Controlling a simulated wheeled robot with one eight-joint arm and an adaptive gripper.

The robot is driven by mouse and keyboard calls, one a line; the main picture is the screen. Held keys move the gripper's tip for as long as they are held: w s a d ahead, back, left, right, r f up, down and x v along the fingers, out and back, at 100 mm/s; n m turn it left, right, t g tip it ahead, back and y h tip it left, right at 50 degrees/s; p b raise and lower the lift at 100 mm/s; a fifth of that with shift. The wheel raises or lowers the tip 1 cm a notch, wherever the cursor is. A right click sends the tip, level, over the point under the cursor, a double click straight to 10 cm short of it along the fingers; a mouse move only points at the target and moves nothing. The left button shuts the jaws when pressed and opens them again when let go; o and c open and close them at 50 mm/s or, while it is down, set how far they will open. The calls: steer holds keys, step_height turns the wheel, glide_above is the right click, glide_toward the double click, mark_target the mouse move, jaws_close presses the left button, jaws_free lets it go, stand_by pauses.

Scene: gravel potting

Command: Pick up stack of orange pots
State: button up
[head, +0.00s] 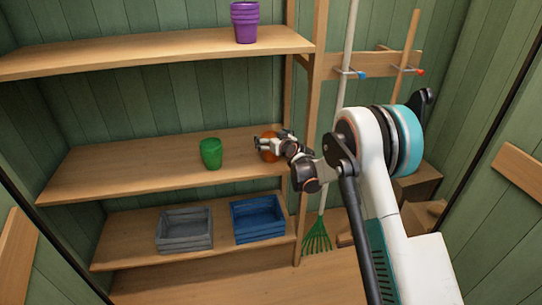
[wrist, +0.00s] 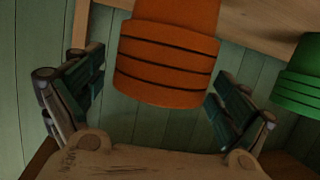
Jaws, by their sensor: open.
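The stack of orange pots (head: 267,145) stands on the middle shelf in the head view, mostly hidden behind my gripper (head: 268,147). In the wrist view the orange stack (wrist: 166,64) shows large, with several dark rim lines. There my gripper (wrist: 148,95) is open, with one finger on each side of the stack. A gap shows between the left finger and the stack; the right finger looks close to it. I cannot tell whether it touches.
Green pots (head: 211,153) stand left of the orange stack, also at the right edge of the wrist view (wrist: 300,75). Purple pots (head: 245,22) stand on the top shelf (head: 150,52). A grey crate (head: 185,246) and a blue crate (head: 257,235) sit below. Tool handles (head: 347,60) hang right.

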steer(key=shift+w, duration=0.1)
steer(key=shift+c, duration=0.3)
steer(key=c, duration=1.5)
steer(key=shift+r, duration=0.1)
